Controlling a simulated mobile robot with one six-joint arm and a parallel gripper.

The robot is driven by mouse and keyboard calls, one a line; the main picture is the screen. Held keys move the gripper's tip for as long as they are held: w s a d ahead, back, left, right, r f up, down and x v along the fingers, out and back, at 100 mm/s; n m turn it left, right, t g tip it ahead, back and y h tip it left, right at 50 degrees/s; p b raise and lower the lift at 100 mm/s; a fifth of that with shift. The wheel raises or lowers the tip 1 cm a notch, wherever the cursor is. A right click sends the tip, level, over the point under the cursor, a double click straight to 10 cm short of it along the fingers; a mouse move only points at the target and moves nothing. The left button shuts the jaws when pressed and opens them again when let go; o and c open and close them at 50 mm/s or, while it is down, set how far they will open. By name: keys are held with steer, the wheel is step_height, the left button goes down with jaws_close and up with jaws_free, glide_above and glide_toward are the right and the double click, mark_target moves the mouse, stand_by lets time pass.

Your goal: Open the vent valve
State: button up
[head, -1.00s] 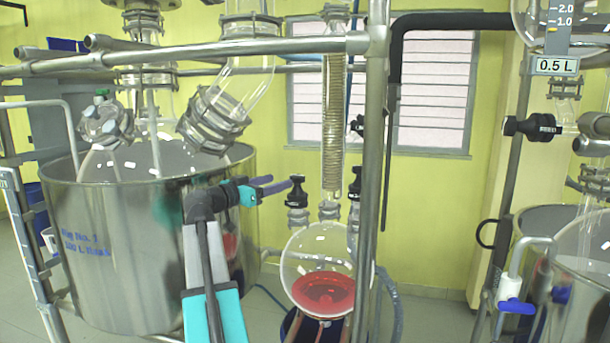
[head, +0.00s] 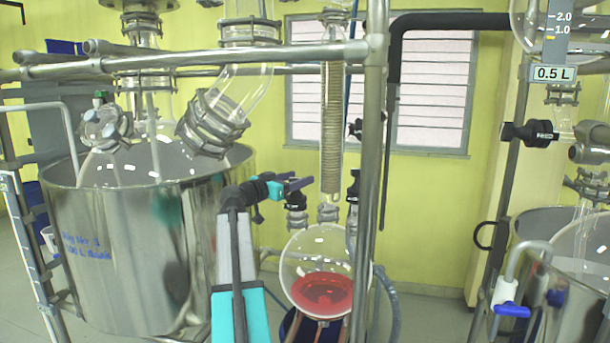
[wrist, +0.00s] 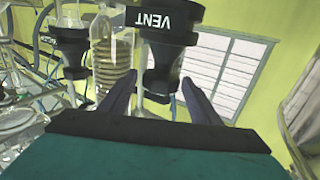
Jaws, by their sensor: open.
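The vent valve (wrist: 162,58) is a black knob marked VENT in white, in the upper middle of the wrist view. In the head view a black valve (head: 296,201) on the left neck of the round flask is partly hidden behind my gripper (head: 300,182); it appears to be the same one. My gripper, with dark fingers and a teal body, is open. In the wrist view its two fingers (wrist: 160,101) lie on either side of the lower part of the knob. I cannot tell whether they touch it.
The round flask (head: 318,265) holds red liquid below the gripper. A coiled glass column (head: 332,120) and a steel post (head: 371,160) stand to the right. A large steel vessel (head: 120,260) is at left. Another black knob (wrist: 71,42) shows left in the wrist view.

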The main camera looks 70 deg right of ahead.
steer(key=shift+p+x, duration=0.35)
steer(key=shift+x, duration=1.55)
steer(key=c, duration=1.1)
steer(key=shift+o, duration=0.2)
steer(key=shift+w+f+n+t+h+b, duration=0.1)
steer(key=shift+n+t+h+b, duration=0.2)
steer(key=shift+n+t+b, duration=0.25)
steer(key=shift+w+d+n+t+h, duration=0.1)
steer(key=shift+w+n+t+h, duration=0.15)
steer(key=shift+n+t, duration=0.85)
steer(key=shift+w+n+t+h, duration=0.3)
steer(key=shift+n+t, duration=0.15)
steer(key=shift+t, duration=1.1)
steer(key=shift+w+r+n+t+p, duration=0.2)
steer(key=shift+n+t+p, duration=0.1)
steer(key=shift+t+p, duration=0.15)
